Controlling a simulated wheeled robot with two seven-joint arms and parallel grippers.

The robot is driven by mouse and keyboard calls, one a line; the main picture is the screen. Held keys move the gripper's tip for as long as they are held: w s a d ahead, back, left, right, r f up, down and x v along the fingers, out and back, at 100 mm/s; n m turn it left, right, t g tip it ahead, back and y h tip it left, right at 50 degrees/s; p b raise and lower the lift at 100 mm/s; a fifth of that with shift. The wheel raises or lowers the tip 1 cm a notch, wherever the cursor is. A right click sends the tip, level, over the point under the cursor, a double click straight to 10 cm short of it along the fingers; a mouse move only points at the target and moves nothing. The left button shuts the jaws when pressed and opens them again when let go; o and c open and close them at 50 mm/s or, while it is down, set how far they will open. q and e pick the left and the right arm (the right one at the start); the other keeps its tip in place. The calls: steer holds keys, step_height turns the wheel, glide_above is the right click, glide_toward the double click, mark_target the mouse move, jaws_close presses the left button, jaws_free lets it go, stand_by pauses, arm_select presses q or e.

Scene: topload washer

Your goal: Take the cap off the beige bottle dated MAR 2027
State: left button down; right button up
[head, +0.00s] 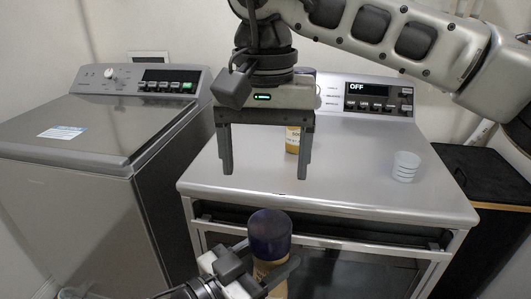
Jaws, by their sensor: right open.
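A beige bottle (270,272) with a dark blue cap (269,233) is at the bottom centre of the head view, in front of the right-hand machine. My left gripper (268,268) is around the bottle below its cap and appears shut on it. The cap is on the bottle, and no date can be read. My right gripper (264,175) points down, open and empty, above and behind the cap.
The right-hand machine (360,200) has a panel reading OFF. A stack of pale round pieces (404,166) stands on its right side. The top is clear between the stack and my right gripper. A topload washer (90,120) stands at left, and a dark bin (485,172) at right.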

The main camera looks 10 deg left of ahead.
mark_target(267, 218)
steer(key=f, duration=1.1)
steer(key=shift+w+d+f, duration=0.1)
steer(key=shift+d+f, duration=0.1)
steer(key=shift+f, duration=0.2)
steer(key=c, duration=1.2)
steer(key=shift+o, duration=0.2)
steer(key=shift+r, duration=0.15)
steer(key=shift+r, duration=1.05)
